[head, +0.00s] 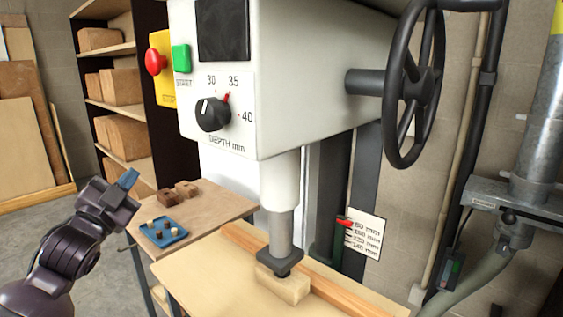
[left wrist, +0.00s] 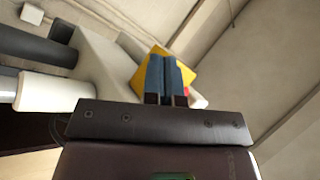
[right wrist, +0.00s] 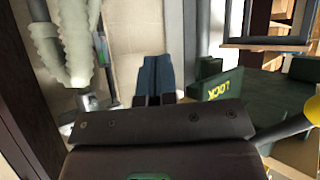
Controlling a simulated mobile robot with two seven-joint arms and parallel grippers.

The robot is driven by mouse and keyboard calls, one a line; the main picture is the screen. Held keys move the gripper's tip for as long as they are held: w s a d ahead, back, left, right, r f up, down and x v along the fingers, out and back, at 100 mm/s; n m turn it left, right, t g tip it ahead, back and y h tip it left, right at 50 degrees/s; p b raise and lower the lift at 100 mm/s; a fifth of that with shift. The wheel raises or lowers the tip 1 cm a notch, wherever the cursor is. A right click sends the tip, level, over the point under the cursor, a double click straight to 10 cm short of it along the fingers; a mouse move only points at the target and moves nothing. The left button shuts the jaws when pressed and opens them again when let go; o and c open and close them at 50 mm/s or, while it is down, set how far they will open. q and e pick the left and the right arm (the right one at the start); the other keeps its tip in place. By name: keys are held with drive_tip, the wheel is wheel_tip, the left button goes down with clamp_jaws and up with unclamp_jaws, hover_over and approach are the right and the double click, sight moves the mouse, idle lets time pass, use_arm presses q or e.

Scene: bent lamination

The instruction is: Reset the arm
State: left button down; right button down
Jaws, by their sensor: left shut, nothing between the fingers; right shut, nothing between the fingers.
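My left gripper (head: 128,178) is raised at the left of the head view, in front of the shelf and left of the machine. Its blue fingers are together with nothing between them, as the left wrist view also shows (left wrist: 170,76). My right gripper is outside the head view. In the right wrist view its blue fingers (right wrist: 160,78) are together and empty. A green part marked LOCK (right wrist: 240,98) shows to the right of them; I cannot tell its distance.
The white machine (head: 225,75) has a depth knob (head: 212,114), a red stop button (head: 155,62), a green start button (head: 181,58) and a handwheel (head: 413,85). Its ram (head: 280,232) stands over a wooden block (head: 284,284). A blue tray (head: 163,232) lies on the side table (head: 222,209).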

use_arm(q)
drive_tip(key=s+f+n+g+y, duration=0.2)
drive_tip(key=s+f+n, duration=0.2)
drive_tip(key=f, duration=0.9)
drive_tip(key=s+f+n+g+y, duration=0.2)
drive_tip(key=s+f+n+g, duration=0.15)
drive_tip(key=f, duration=0.95)
drive_tip(key=s+d+f+n+g, duration=0.1)
drive_tip(key=s+f+g, duration=0.1)
drive_tip(key=s+f, duration=0.8)
drive_tip(key=s+d+f+n+g+y, duration=0.1)
drive_tip(key=s+f+n+g, duration=0.1)
drive_tip(key=s+f, duration=0.8)
drive_tip(key=shift+s+d+g, duration=0.3)
drive_tip(key=shift+s+g, duration=0.05)
drive_tip(key=shift+s, duration=0.4)
drive_tip(key=shift+n, duration=0.25)
